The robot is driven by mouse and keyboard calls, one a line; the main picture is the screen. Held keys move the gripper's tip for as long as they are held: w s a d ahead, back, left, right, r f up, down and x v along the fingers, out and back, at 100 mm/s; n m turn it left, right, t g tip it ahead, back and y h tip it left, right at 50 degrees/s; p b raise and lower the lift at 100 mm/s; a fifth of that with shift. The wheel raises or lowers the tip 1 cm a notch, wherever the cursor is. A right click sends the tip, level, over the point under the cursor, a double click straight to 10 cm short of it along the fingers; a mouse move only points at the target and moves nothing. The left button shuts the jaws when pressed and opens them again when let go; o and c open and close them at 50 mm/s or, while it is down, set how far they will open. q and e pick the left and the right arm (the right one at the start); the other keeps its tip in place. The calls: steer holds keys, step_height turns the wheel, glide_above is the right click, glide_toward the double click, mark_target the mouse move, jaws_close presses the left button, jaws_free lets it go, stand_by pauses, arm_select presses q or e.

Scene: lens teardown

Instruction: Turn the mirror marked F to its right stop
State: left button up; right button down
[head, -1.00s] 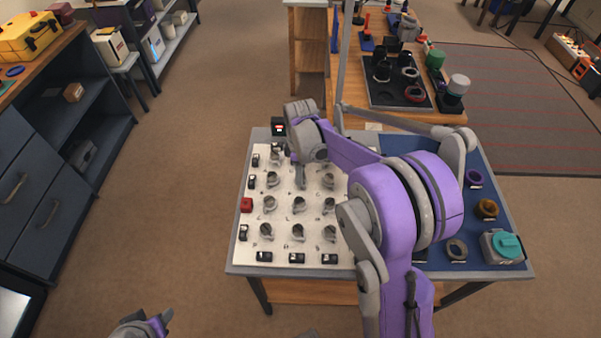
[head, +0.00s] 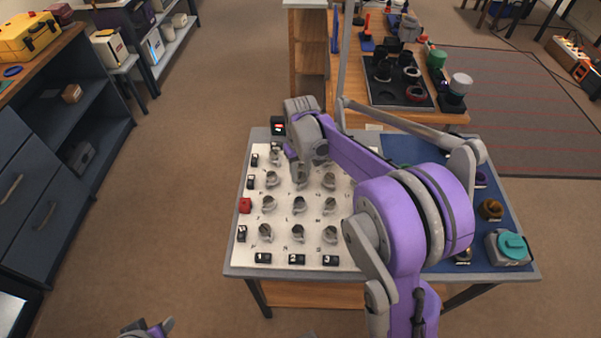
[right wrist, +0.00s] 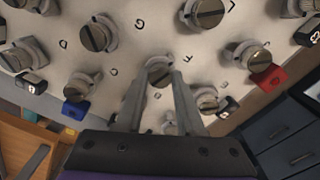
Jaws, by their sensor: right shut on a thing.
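The white board (head: 316,245) holds rows of round grey mirrors on small mounts. My right gripper (head: 300,176) comes down over the middle mirror of the second row from the back. In the right wrist view its fingers (right wrist: 160,82) are shut on that mirror (right wrist: 160,70), one on each side. The letters near the mirrors are small, and I cannot read for certain which one belongs to the held mirror. In the head view the gripper and wrist hide part of it. My left gripper (head: 152,328) is at the bottom left edge, mostly cut off, away from the board.
Neighbouring mirrors (right wrist: 98,35) stand close around the fingers. A red block (head: 245,205) and several black numbered blocks line the board's edges. A blue mat (head: 485,235) with rings and a teal-topped device (head: 509,247) lies to the right. My right arm covers the board's right side.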

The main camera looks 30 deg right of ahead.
mark_target(300, 175)
steer(key=m, duration=0.5)
steer(key=shift+m+b, duration=0.3)
steer(key=shift+b, duration=0.05)
stand_by(0.4)
steer(key=c, duration=0.5)
jaws_free()
step_height(300, 175, up, 11)
steer(key=shift+f+p, duration=0.1)
steer(key=shift+p, duration=0.3)
